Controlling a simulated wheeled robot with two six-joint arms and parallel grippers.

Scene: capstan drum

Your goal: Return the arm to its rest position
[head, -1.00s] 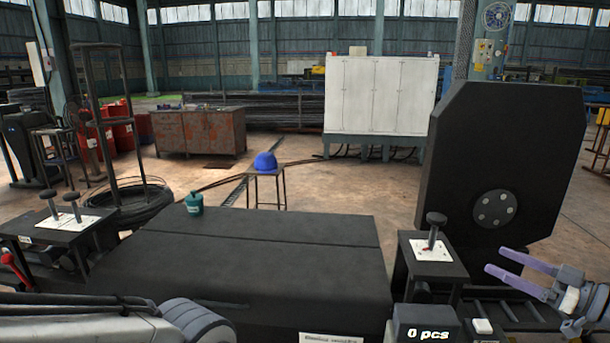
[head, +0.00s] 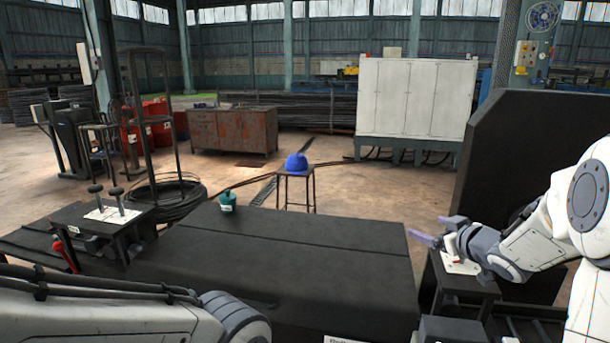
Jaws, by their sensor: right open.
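My right arm comes in from the right edge. Its gripper (head: 426,228) is open, with lilac fingers pointing left, and nothing shows between them. It is over or in front of the small right-hand control stand (head: 470,288); I cannot tell whether it touches it. The gripper and wrist hide most of that stand's white plate and its black-knobbed lever. My left arm lies low across the bottom left corner, and its gripper is out of view.
A long black machine cover (head: 290,255) fills the middle, with a green canister (head: 227,202) on it. A two-lever stand (head: 112,214) is at left. A big black plate (head: 510,150) stands behind my right arm. A blue cap (head: 296,164) rests on a stool beyond.

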